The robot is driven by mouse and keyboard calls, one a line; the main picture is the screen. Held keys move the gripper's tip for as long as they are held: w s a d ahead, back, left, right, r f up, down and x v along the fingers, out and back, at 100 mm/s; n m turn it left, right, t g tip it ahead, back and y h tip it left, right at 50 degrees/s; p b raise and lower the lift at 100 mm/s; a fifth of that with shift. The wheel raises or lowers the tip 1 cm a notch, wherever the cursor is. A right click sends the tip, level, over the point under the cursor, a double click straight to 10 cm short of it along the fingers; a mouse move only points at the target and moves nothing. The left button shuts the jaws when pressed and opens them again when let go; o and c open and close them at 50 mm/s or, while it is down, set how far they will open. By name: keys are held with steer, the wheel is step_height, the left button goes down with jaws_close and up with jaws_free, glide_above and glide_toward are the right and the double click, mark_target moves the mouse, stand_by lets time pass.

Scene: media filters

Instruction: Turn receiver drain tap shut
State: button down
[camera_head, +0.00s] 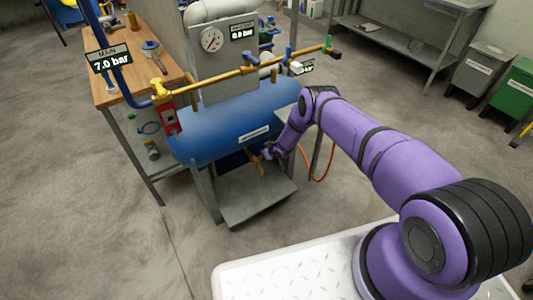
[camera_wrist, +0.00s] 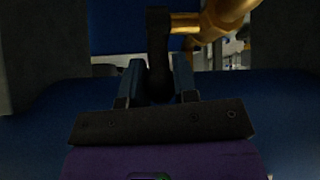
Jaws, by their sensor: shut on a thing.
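The blue receiver tank (camera_head: 225,122) lies on its frame below a brass pipe. A brass drain fitting (camera_head: 256,162) hangs under the tank, close to my gripper (camera_head: 268,152). In the wrist view, the drain tap's dark handle (camera_wrist: 158,45) stands upright, joined to a brass stem and pipe (camera_wrist: 215,20). My gripper (camera_wrist: 158,85) has its two fingers on either side of the handle's lower end and is shut on it. The tap's exact turn angle is hard to tell in the dim light.
A gauge panel (camera_head: 212,58) reads 0.0 bar, and a MAIN sign (camera_head: 108,58) reads 7.0 bar. A grey plate (camera_head: 245,195) sits under the tank between the legs. An orange hose (camera_head: 318,176) hangs right of my gripper. A wooden bench (camera_head: 130,75) stands at left; open floor lies in front.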

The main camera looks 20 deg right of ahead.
steer(key=c, duration=0.9)
jaws_free()
steer(key=v, duration=1)
steer(key=shift+s+d+r, duration=0.1)
steer(key=shift+s+r, duration=0.15)
steer(key=shift+s, duration=0.05)
